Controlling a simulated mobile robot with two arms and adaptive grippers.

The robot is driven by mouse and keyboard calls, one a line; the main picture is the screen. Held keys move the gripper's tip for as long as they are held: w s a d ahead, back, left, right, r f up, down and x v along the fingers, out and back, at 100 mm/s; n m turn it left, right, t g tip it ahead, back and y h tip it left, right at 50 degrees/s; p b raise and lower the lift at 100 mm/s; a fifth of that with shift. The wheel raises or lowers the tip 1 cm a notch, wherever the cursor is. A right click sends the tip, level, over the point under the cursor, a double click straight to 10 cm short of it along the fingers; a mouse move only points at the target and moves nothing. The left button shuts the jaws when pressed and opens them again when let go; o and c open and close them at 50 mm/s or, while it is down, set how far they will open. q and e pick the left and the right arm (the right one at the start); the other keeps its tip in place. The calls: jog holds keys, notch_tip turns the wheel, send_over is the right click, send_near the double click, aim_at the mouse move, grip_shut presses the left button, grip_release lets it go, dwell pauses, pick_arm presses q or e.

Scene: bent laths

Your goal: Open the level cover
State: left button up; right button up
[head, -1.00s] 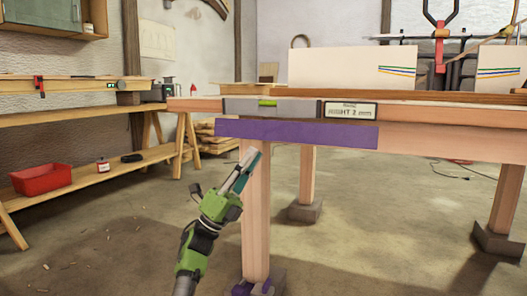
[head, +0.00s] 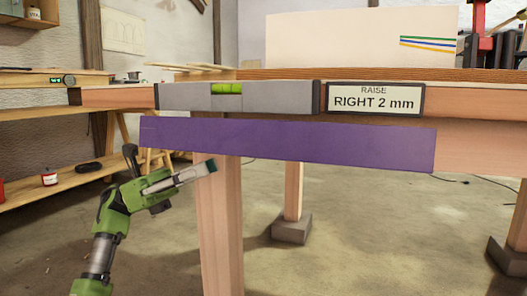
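A grey spirit level (head: 285,96) with a bright green vial (head: 227,88) sits along the front edge of the wooden bench, its vial uncovered. A long purple panel (head: 300,144), perhaps the level's cover, hangs just below the level in front of the bench's edge. A sign (head: 376,99) right of the level reads "RAISE RIGHT 2 mm". My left gripper (head: 209,167) is just below the panel's left half, pointing right. I cannot tell whether it touches the panel or whether its fingers are apart. My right gripper is out of view.
A bench leg (head: 221,230) stands behind my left gripper, and another leg (head: 293,200) stands on a grey block farther back. A white board (head: 350,40) with coloured lines stands on the bench. A low wooden shelf (head: 70,177) is at the left. The floor in front is clear.

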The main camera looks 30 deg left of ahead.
pick_arm(q)
jog(key=b, duration=0.5)
send_near(260, 146)
jog(key=w+d+r, duration=0.1)
jog(key=w+d, duration=0.2)
jog(key=w+d+r, duration=0.1)
jog(key=w+d, duration=0.1)
jog(key=shift+w+d+r, duration=0.1)
jog(key=shift+d+r, duration=0.1)
jog(key=shift+r, duration=0.15)
jog(key=shift+w+d+r, duration=0.15)
jog(key=shift+d+r, duration=0.2)
jog(key=shift+d, duration=0.2)
grip_shut()
jog(key=shift+y, duration=0.3)
